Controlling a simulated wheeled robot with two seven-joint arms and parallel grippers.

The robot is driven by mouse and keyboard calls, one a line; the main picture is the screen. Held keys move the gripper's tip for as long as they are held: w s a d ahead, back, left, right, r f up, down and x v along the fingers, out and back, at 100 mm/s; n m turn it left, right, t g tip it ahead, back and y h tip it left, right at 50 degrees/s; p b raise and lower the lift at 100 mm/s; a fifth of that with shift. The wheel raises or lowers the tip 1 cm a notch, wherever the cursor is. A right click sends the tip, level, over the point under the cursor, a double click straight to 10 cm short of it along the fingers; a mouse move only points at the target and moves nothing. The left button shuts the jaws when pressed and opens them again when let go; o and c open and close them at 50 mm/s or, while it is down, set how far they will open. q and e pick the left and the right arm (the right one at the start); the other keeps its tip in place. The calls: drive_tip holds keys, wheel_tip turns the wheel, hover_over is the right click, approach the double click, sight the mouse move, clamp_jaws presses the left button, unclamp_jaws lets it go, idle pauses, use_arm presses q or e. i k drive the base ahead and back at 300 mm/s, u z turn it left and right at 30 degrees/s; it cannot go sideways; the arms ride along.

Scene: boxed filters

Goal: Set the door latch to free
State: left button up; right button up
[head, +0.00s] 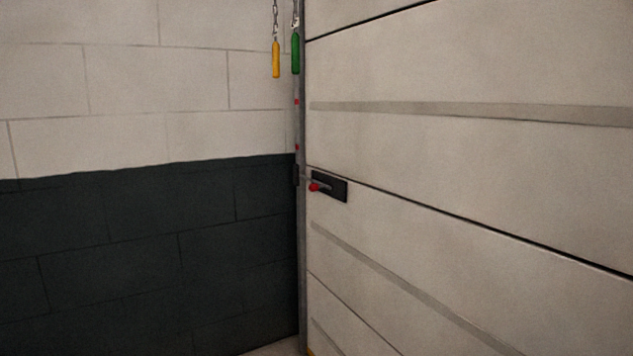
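The door latch (329,185) is a dark rectangular plate near the left edge of a large pale panelled door (470,170). A small lever with a red knob (314,187) sits on the plate, the knob toward the plate's left end. A thin bar seems to run from the plate toward a dark piece (296,175) on the door's side rail; whether it enters that piece is too small to tell. Neither of my grippers shows in the head view.
A vertical metal rail (301,250) with red marks borders the door. A yellow handle (276,60) and a green handle (295,54) hang at the top beside it, the yellow on a chain. A block wall (130,80), pale above and dark below, stands left. Space before the latch looks clear.

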sight(315, 187)
drive_tip(key=u, duration=0.3)
drive_tip(key=i, duration=1.05)
drive_tip(key=z, duration=0.25)
drive_tip(key=i, duration=1.45)
drive_tip(key=z, duration=0.8)
